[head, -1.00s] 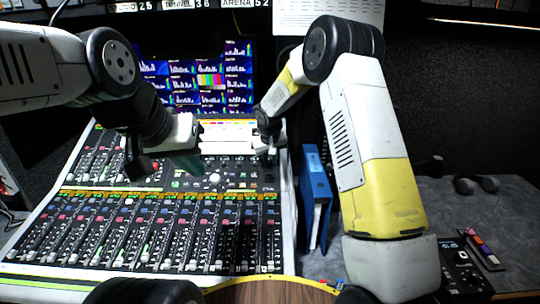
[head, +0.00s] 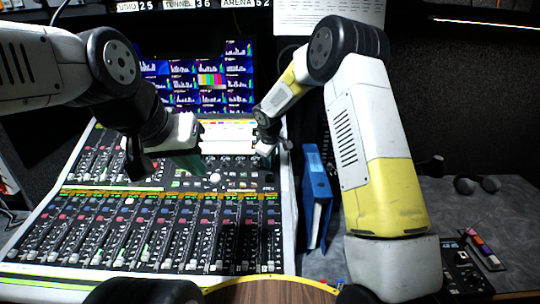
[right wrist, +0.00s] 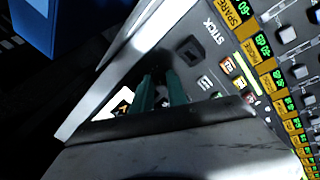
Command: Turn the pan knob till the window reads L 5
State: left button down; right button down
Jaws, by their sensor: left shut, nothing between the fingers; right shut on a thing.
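My right gripper (head: 268,160) is at the right side of the mixing console (head: 285,225), low over its upper panel. In the right wrist view its two teal fingers (right wrist: 160,92) are close together and reach down to the panel, beside the printed word STICK. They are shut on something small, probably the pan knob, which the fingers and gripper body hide. I cannot make out the window's reading. My left gripper (head: 188,163) is shut and empty, held above the console's upper middle.
Rows of faders and lit channel strips (head: 150,235) fill the console. A monitor wall (head: 210,80) stands behind. A blue binder (head: 316,195) stands just right of the console. The grey desk (head: 410,200) at right holds small dark items.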

dwell(0.5)
jog(key=c, duration=1.3)
grip_release()
jog(key=shift+v, duration=3.9)
jog(key=shift+r, duration=0.1)
jog(key=s+d+r+m, duration=0.5)
jog(key=s+d+r, duration=0.6)
jog(key=s+r, duration=0.45)
jog(key=s+d+m, duration=0.1)
jog(key=s+m, duration=0.1)
jog(key=s, duration=0.4)
jog(key=s+d+m+t+y, duration=0.1)
jog(key=s+m, duration=0.1)
jog(key=s, duration=0.5)
jog(key=s+d+m+y, duration=0.1)
jog(key=s+m, duration=0.1)
jog(key=s, duration=0.5)
jog(key=shift+s+d+r+t, duration=0.25)
jog(key=shift+r+t, duration=0.05)
jog(key=shift+r, duration=0.05)
